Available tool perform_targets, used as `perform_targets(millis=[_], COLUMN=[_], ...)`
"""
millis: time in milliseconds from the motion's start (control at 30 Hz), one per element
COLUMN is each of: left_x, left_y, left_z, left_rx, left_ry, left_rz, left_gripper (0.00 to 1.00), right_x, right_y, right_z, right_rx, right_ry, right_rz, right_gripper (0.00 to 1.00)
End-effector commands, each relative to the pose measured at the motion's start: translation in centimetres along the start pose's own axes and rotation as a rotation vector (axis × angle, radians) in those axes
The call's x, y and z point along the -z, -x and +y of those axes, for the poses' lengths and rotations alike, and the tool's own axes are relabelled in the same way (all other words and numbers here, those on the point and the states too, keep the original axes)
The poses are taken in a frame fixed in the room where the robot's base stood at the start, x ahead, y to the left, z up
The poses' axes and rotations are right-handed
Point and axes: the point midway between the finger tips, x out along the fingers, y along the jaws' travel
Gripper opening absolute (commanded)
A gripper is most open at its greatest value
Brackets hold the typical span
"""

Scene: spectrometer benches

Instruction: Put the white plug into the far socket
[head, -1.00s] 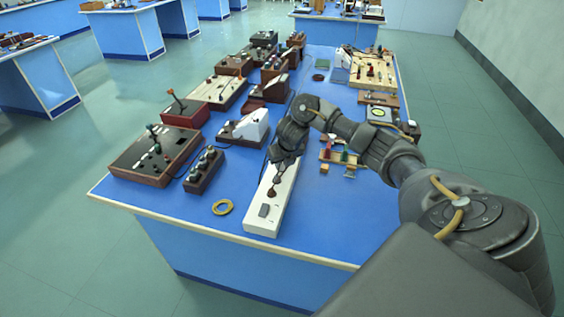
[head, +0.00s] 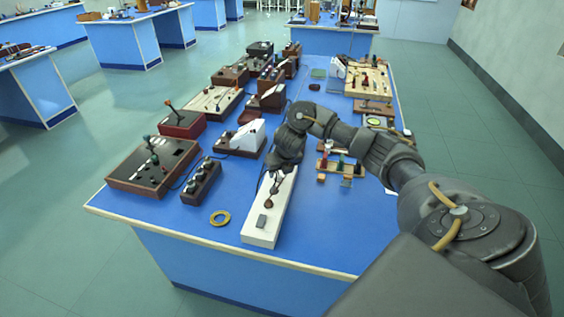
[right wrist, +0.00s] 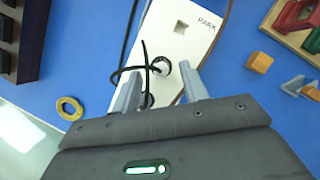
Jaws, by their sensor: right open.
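A long white socket strip (head: 265,226) lies on the blue bench near its front edge. In the right wrist view the strip (right wrist: 200,42) shows a square recess marked "PARK". My right gripper (right wrist: 160,90) is open above the strip, one finger on each side of a black cable (right wrist: 140,70) and a dark-ringed round part beneath. The white plug is hard to tell from the white strip, and I cannot tell whether it is seated. In the head view the right gripper (head: 273,183) is over the strip's middle. My left gripper is not in view.
A yellow ring (head: 220,218) lies left of the strip. A dark box with several knobs (head: 202,180) and a white-topped instrument (head: 240,137) stand to its left. Small colored pieces on a wooden base (head: 336,165) are to its right. The bench's front right is clear.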

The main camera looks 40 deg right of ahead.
Motion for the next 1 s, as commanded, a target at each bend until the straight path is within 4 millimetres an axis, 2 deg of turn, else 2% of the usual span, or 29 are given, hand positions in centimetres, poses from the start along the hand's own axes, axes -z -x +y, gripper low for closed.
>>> perform_targets(millis=[33, 100, 300, 400, 567, 1000], left_x=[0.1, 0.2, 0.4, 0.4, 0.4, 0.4], left_y=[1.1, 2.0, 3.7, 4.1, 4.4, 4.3], left_z=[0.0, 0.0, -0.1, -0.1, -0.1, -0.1], left_rx=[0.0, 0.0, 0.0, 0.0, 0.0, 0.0], left_ry=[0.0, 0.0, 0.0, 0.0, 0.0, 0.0], left_rz=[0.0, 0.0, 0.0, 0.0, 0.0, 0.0], left_gripper=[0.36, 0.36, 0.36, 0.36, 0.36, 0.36], right_x=[-0.4, -0.5, -0.3, -0.3, -0.1, 0.0], right_y=[1.7, 3.3, 6.9, 8.0, 8.7, 8.7], right_z=[-0.1, -0.1, -0.1, -0.1, 0.0, 0.0], right_rx=[0.002, 0.002, 0.001, 0.001, 0.0, 0.0], right_ry=[0.003, 0.004, 0.002, 0.002, 0.0, 0.0], right_rz=[-0.005, -0.007, -0.004, -0.004, -0.001, 0.0], right_gripper=[0.44, 0.44, 0.44, 0.44, 0.44, 0.44])
